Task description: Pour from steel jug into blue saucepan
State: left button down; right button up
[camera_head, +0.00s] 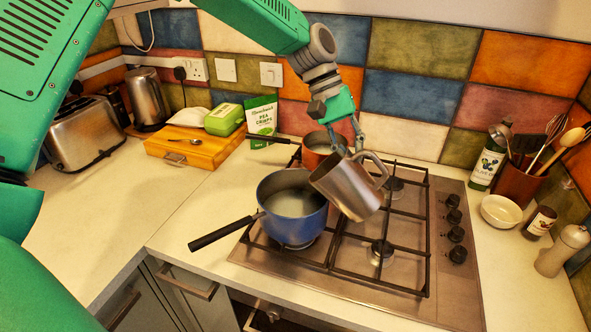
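The blue saucepan (292,220) stands on the front left of the hob, its dark handle pointing to the lower left. Pale, whitish content shows inside it. The steel jug (347,187) is in the air just right of the saucepan, tilted with its mouth toward the pan's right rim. Its handle is at the upper right. My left gripper (348,146) reaches down from above to the jug's top and handle side, and seems closed on it. The exact finger contact is partly hidden. I cannot see whether liquid leaves the jug. My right gripper is not in view.
An orange pan (317,146) stands behind the jug on the hob (408,281). A wooden board (190,149), toaster (84,134) and kettle (146,99) are at the left. A bottle (487,160), white bowl (500,211) and utensil pot (518,184) are at the right.

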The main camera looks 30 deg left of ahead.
aim_at(369, 177)
pick_arm(q)
jog(key=shift+d+r+y+p, duration=0.4)
jog(key=shift+d+r+p, duration=0.05)
jog(key=shift+d, duration=0.05)
jog(key=shift+d+f, duration=0.2)
jog(key=shift+d+f+y, duration=0.1)
jog(key=shift+d+y, duration=0.25)
jog(key=shift+y, duration=0.05)
jog(key=shift+w+d+f+y, duration=0.1)
jog(key=shift+w+f+y, duration=0.2)
jog(key=shift+y, duration=0.3)
jog(key=shift+d+f+g+y, duration=0.3)
jog(key=shift+d+f+y, duration=0.1)
jog(key=shift+d, duration=0.15)
jog(key=w+d+f+n+g+y+b, duration=0.1)
jog(key=d+f+y, duration=0.5)
jog(key=f, duration=0.1)
jog(key=shift+w+d+f, duration=0.2)
jog(key=shift+w+f, duration=0.05)
jog(key=shift+f, duration=0.1)
